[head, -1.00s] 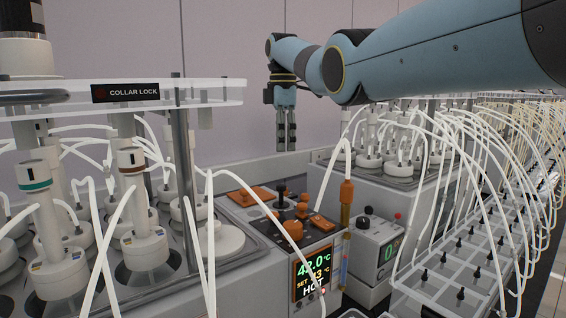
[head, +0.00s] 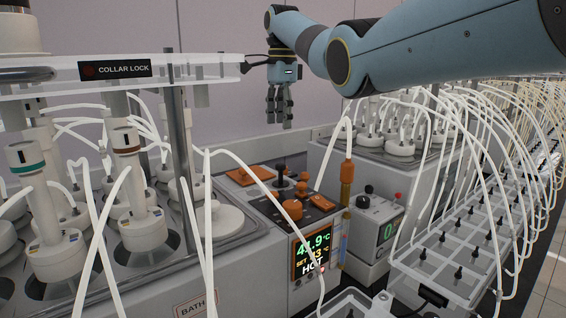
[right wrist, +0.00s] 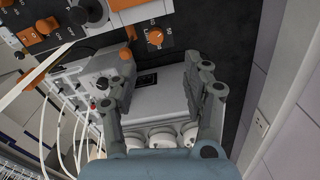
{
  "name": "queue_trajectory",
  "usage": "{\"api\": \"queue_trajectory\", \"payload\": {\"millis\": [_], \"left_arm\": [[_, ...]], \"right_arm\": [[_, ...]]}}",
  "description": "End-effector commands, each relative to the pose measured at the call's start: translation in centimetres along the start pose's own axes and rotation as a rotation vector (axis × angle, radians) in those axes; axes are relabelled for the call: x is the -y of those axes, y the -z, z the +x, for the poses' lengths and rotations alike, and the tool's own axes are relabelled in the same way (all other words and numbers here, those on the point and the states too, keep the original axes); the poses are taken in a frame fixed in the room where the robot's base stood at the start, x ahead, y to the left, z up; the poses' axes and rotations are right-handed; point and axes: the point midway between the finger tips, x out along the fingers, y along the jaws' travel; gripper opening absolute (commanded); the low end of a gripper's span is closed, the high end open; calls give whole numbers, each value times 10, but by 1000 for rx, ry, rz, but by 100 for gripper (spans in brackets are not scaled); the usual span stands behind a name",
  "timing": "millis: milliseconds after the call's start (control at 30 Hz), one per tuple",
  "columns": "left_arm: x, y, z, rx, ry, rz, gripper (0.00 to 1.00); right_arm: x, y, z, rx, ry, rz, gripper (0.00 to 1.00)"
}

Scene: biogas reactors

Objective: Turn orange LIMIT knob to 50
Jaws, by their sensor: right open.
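In the right wrist view, an orange knob (right wrist: 155,37) sits on a dark panel with a printed scale and small lettering around it. The lettering seems to include LIMIT and 50, but its pointer is too small to read. In the head view, several orange knobs (head: 292,209) stand on top of the heater unit (head: 270,226); I cannot tell which is LIMIT. My right gripper (head: 279,122) hangs above and behind that unit, fingers down, open and empty. In the right wrist view, its fingertips (right wrist: 163,64) are apart, with the knob beyond them, untouched. My left gripper is out of view.
A white hose with an orange fitting (head: 347,172) rises beside the heater unit. A small grey box (head: 376,225) with a black knob stands to its right. White tubes arch in front of the unit. The COLLAR LOCK plate (head: 115,70) and its posts stand at left.

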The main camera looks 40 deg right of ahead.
Motion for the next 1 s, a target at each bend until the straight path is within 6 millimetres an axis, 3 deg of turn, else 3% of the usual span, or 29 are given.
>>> {"api": "queue_trajectory", "payload": {"millis": [267, 700, 1000], "left_arm": [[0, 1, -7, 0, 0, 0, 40], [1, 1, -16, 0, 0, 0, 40], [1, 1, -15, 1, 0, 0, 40]], "right_arm": [[-7, 2, 26, -12, -21, 61, 49], [-8, 2, 107, -11, -21, 59, 49], [-8, 3, 122, -12, -18, 58, 49]]}}
